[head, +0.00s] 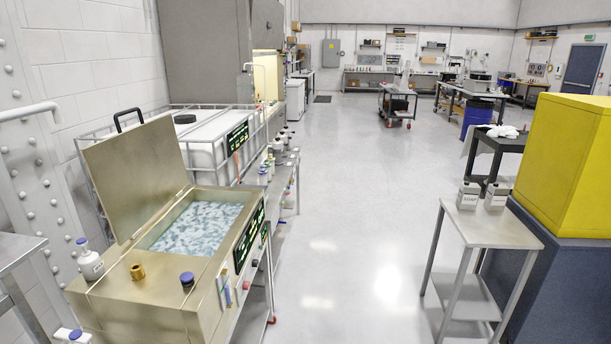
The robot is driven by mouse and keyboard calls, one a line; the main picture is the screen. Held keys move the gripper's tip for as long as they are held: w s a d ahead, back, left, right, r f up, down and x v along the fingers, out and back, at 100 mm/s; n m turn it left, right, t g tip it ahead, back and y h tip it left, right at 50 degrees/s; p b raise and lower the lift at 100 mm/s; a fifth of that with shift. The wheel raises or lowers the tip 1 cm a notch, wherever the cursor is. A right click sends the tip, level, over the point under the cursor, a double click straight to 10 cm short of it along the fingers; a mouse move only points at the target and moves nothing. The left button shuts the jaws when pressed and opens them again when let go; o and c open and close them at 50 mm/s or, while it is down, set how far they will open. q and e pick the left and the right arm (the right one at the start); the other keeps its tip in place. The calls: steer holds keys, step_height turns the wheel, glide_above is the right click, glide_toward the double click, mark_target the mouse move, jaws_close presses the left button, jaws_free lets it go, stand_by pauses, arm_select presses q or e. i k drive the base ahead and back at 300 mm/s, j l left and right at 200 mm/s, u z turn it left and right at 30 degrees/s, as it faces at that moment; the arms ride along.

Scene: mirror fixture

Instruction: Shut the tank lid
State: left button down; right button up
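The tank (150,316) is a brass-coloured metal box at the left, filled with bubbly pale blue liquid (198,229). Its lid (134,178) stands open, tilted up along the left side of the opening. A black handle (128,118) sticks up from the lid's top edge. Neither of my grippers shows in the head view.
A white caged container (205,135) stands behind the tank. Bottles (278,150) line a bench beside it. A small metal table (490,228) and a yellow cabinet (568,145) are at the right. The middle floor (350,220) is clear.

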mark_target(135, 172)
steer(key=i+l, duration=0.15)
steer(key=i, duration=0.6)
steer(key=i+l+z, duration=0.15)
steer(key=i, duration=0.6)
